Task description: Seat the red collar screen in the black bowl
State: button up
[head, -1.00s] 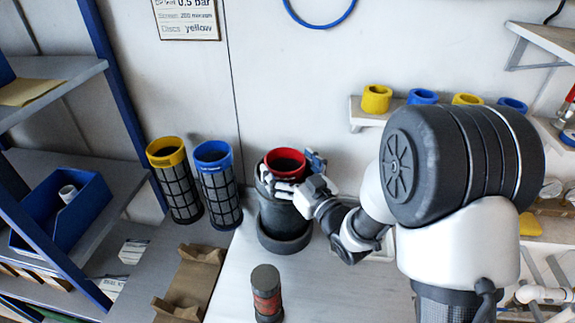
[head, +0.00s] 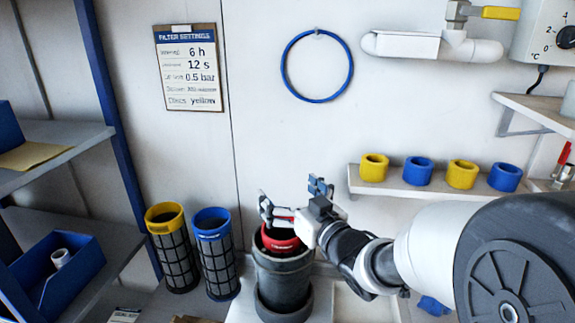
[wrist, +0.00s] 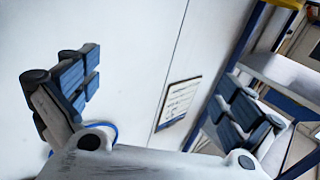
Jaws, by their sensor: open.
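The red collar screen (head: 280,241) stands in the mouth of the black bowl (head: 283,285). Its red collar shows at the bowl's rim, and the part below is hidden inside. I cannot tell whether it is fully down or slightly tilted. My gripper (head: 292,197) is open just above the collar, with one finger to its upper left and the other to its upper right. In the wrist view my gripper (wrist: 160,98) has its blue-padded fingers wide apart with nothing between them; the collar and bowl do not show there.
A yellow-collared screen (head: 171,248) and a blue-collared screen (head: 214,255) stand left of the bowl. A wall shelf (head: 430,190) at right holds several yellow and blue rings. A blue bin (head: 60,275) sits on the left rack. A settings card (head: 188,68) hangs on the wall.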

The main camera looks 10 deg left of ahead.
notch_tip(320, 180, up, 7)
jog(key=p, duration=0.3)
jog(key=shift+f, duration=0.1)
jog(key=s+d+f+m+g+h, duration=0.1)
jog(key=s+d+m+h, duration=0.3)
jog(key=d, duration=0.6)
jog(key=s+d+f+m+h, duration=0.1)
jog(key=s+d+m+h, duration=0.15)
jog(key=d+h, duration=0.55)
jog(key=s+d+f+g, duration=0.2)
jog(key=s+d+f, duration=0.1)
jog(key=s, duration=0.5)
jog(key=s+d+f+m+g, duration=0.1)
jog(key=s+d+f+g, duration=0.1)
jog(key=s, duration=0.7)
jog(key=s+d+f+m+g, duration=0.1)
jog(key=s+d+f+g, duration=0.2)
jog(key=s, duration=0.5)
jog(key=shift+s+d+f+g, duration=0.15)
jog(key=shift+d+f+g, duration=0.15)
jog(key=shift+f, duration=0.2)
